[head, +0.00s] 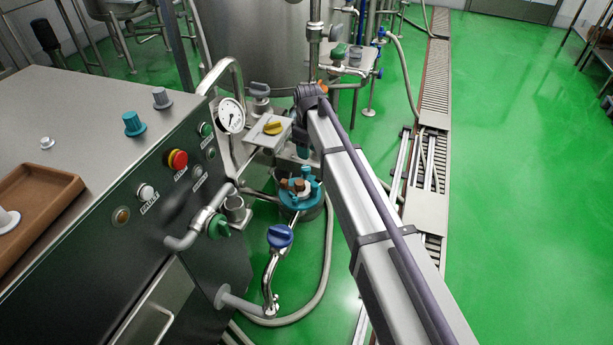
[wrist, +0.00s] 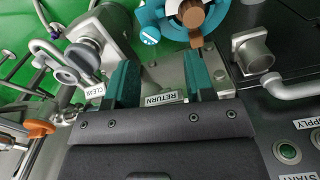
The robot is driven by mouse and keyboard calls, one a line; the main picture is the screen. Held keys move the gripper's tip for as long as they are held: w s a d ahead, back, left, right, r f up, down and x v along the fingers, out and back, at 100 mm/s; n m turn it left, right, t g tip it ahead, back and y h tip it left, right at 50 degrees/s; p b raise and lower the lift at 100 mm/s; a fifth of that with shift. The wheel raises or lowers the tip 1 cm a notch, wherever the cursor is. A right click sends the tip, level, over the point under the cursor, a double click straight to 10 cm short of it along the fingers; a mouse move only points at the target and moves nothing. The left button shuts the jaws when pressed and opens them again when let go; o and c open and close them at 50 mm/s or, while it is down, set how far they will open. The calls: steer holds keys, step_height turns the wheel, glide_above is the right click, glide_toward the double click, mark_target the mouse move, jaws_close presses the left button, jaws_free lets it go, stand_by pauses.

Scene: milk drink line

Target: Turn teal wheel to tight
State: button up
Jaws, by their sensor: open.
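A teal round part with lobes and brown fittings (head: 301,207) sits low by the green floor, below the end of my arm in the head view. It looks like the teal wheel, but I cannot make out its tight mark. In the wrist view a teal part with a brown piece on it (wrist: 153,22) shows at the top edge, beyond my fingertips and partly cut off. My gripper (wrist: 160,75) is open, its two dark teal fingers spread with nothing held between them. A plate labelled RETURN shows between the fingers. In the head view my arm hides most of the gripper.
A steel cabinet (head: 90,90) with buttons and a loose teal knob (head: 134,124) stands left. Pipes and a hose surround the teal part. Open green floor lies right.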

mark_target(307, 167)
steer(key=shift+o, duration=0.7)
steer(key=w+n, duration=0.1)
steer(key=w+a+n, duration=0.1)
steer(key=w, duration=0.1)
steer(key=shift+w+r+n, duration=0.1)
steer(key=shift+w+n, duration=0.05)
steer(key=shift+n, duration=0.25)
steer(key=shift+s+d+r+n, duration=0.1)
steer(key=shift+s+n, duration=0.25)
steer(key=shift+n, duration=0.85)
step_height(307, 167, down, 11)
steer(key=b, duration=1)
steer(key=shift+d+b, duration=0.1)
steer(key=shift+b, duration=0.2)
steer(key=shift+r, duration=0.1)
steer(key=c, duration=0.9)
